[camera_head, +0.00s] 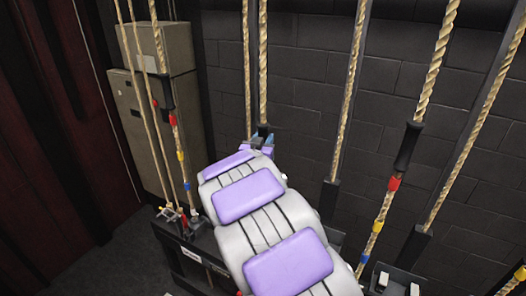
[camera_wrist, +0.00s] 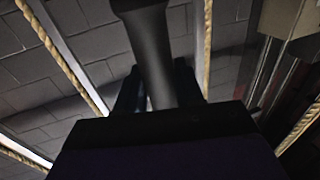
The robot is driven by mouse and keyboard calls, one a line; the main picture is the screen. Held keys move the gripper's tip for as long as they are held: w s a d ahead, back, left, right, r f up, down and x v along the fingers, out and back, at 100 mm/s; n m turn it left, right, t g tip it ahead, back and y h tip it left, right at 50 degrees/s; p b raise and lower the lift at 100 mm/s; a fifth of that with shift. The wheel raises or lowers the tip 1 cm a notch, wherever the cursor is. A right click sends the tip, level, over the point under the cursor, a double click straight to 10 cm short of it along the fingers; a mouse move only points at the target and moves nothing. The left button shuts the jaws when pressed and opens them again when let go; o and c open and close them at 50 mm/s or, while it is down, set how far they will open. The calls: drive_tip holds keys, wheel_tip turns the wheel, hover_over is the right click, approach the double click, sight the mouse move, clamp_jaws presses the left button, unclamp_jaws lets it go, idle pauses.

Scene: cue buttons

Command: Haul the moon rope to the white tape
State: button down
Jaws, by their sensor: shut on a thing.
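My gripper (camera_head: 262,138) is at the middle rope, at the far end of my arm in the head view. In the wrist view a black sleeve (camera_wrist: 154,60) stands between its two dark fingers, and the gripper is shut on it. The held rope (camera_head: 263,60) rises twisted and tan above the gripper; its lower part is hidden behind my arm. No moon mark shows on any rope, so I cannot tell from the picture which is the moon rope. I cannot make out white tape on the held rope.
A left rope (camera_head: 173,130) and a right rope (camera_head: 380,222) carry black sleeves and red, yellow and blue tapes. A low dark rail (camera_head: 197,262) holds rope fittings. A beige cabinet (camera_head: 128,125) stands at left. A dark brick wall (camera_head: 310,75) is behind.

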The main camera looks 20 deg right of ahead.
sight(262, 111)
wheel_tip(262, 111, up, 11)
drive_tip(key=p, duration=0.6)
drive_tip(key=shift+f, duration=0.2)
drive_tip(key=c, duration=0.8)
unclamp_jaws()
drive_tip(key=shift+w+a+f, duration=0.1)
drive_tip(key=shift+c, duration=0.2)
drive_tip(key=b+v, duration=0.1)
drive_tip(key=v, duration=1.6)
drive_tip(key=shift+a, duration=0.2)
